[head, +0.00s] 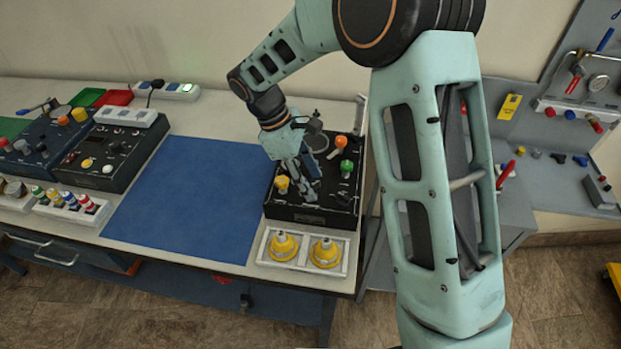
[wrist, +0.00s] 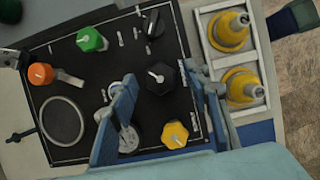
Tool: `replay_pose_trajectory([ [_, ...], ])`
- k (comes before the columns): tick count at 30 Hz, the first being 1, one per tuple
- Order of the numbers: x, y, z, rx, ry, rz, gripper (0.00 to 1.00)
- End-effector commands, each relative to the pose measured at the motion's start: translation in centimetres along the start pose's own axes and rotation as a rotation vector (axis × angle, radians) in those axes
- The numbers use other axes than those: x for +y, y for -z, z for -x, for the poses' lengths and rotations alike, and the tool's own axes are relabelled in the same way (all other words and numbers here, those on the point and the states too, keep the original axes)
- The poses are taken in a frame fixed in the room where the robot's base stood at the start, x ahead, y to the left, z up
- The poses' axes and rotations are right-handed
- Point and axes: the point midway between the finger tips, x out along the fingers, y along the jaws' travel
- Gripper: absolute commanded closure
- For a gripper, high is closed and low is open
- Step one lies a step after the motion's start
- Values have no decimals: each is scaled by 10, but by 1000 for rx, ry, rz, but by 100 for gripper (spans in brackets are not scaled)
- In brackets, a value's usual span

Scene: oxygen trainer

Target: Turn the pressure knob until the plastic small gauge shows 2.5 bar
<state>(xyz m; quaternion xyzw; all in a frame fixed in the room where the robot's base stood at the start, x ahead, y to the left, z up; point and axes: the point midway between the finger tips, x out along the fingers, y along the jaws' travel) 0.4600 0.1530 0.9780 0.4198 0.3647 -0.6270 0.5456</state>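The oxygen trainer is a black panel box (head: 310,214) at the table's right end; it fills much of the wrist view. My gripper (head: 306,192) points down over it. In the wrist view my gripper (wrist: 160,78) is open, its fingertips on either side of a black knob (wrist: 163,76) with a white pointer. A gap shows at the left finger; contact on the right is unclear. I cannot read labels to confirm this is the pressure knob. A round ring (wrist: 63,120) lies at the panel's left; a small metal-rimmed round part (wrist: 128,140) is partly behind the left finger. No gauge reading is legible.
A white tray (head: 348,262) with two yellow fittings stands in front. The blue mat (head: 180,195) is clear.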

Motion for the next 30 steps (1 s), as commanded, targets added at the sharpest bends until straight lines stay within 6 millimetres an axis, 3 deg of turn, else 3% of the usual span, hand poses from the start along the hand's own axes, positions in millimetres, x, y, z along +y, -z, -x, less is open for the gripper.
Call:
replay_pose_trajectory([
  [8,0,0,8,0,-1,0,56],
  [21,0,1,94,2,-3,-1,56],
  [30,0,0,120,0,1,1,56],
])
